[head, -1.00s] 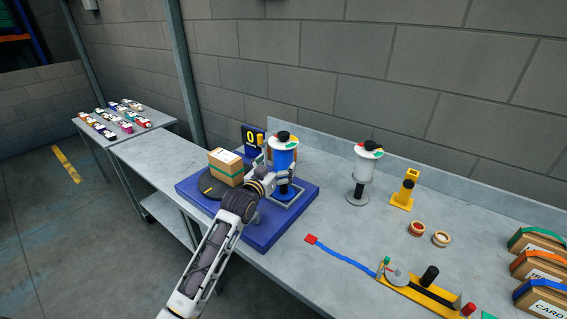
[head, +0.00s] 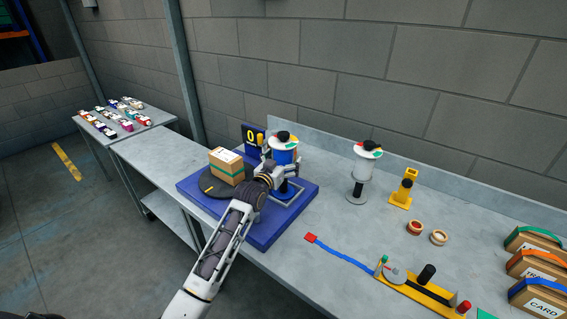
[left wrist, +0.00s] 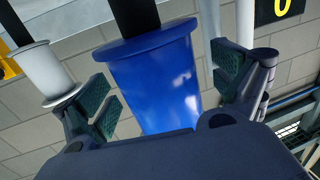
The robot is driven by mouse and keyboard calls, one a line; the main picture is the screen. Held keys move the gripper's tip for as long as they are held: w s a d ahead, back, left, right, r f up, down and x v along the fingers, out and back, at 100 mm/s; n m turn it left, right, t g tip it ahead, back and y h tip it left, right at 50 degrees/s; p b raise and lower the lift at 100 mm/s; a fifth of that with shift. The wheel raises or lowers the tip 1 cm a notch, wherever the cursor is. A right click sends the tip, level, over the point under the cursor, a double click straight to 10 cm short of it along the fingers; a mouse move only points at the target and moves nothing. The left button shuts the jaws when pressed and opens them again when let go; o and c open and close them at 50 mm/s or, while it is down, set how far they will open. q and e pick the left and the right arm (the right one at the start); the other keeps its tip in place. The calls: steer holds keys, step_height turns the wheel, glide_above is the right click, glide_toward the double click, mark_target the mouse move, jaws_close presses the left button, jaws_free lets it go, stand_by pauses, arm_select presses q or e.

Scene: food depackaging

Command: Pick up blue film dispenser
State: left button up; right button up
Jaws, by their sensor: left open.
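The blue film dispenser (head: 285,156) stands upright on the blue platform (head: 262,232), with a white disc and a black knob on top. In the left wrist view its blue roll (left wrist: 158,82) fills the middle, between my finger pads. My left gripper (head: 285,172) is open around the roll, with a finger at either side. In the left wrist view, gaps show between the pads and the roll. My right gripper is not in view.
A cardboard box (head: 227,168) sits on a dark turntable left of the dispenser. A white film dispenser (head: 363,166) stands to the right, with a yellow stand (head: 404,190) beyond it. Card boxes (head: 536,268) line the right edge. A yellow tool (head: 425,292) lies in front.

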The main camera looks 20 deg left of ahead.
mark_target(281, 137)
arm_select(q)
steer(key=c, duration=1.5)
steer(key=shift+r, duration=0.1)
steer(key=shift+r+b, duration=0.9)
steer(key=shift+r, duration=4.05)
